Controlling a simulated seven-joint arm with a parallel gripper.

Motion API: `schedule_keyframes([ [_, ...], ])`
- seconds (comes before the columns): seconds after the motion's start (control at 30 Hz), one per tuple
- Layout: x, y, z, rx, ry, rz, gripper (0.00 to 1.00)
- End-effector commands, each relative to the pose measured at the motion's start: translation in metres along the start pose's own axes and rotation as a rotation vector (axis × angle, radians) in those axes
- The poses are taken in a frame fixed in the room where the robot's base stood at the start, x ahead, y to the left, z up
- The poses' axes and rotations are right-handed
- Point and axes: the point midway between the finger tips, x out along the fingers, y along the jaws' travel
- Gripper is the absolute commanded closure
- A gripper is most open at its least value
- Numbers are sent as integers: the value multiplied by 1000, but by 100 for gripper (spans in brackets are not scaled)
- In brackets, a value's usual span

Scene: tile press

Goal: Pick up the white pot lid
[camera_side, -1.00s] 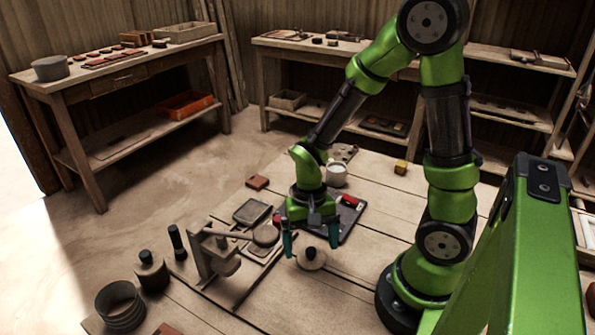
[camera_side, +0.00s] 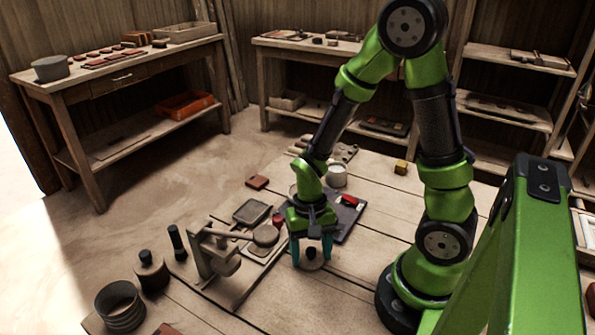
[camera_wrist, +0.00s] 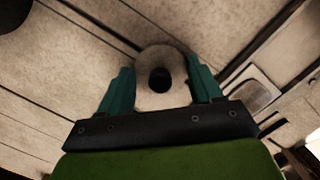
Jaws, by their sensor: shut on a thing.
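The white pot lid (camera_side: 312,265) is a pale round disc with a dark knob. It is at the table surface right below my gripper (camera_side: 311,256). In the wrist view the lid (camera_wrist: 162,56) sits between the teal fingers of my gripper (camera_wrist: 162,82), its dark knob in the middle. The fingers are shut on the lid at its two sides. I see no clear gap under the lid, and the fingers hide parts of its edge in the side view.
A press with a lever (camera_side: 210,250) stands just left of the gripper. Behind the gripper are a dark mat (camera_side: 345,222) with a red piece (camera_side: 349,199) and a white cup (camera_side: 336,176). A dark jar (camera_side: 151,272) and a ribbed cylinder (camera_side: 120,306) are at front left. Planks right of the lid are clear.

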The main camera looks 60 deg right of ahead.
Motion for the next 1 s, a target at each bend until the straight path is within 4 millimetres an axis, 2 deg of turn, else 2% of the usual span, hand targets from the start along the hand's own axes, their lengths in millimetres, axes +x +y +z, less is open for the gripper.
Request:
schedule_keyframes([
  [0.17,-8,-1,0,0,2,-3,64],
  [0.6,-84,-1,12,-1,5,-5,64],
  [0.77,-95,6,9,36,-8,3,64],
  [0.87,-95,14,-8,103,-19,7,64],
  [1.0,-102,30,-58,209,-20,3,64],
])
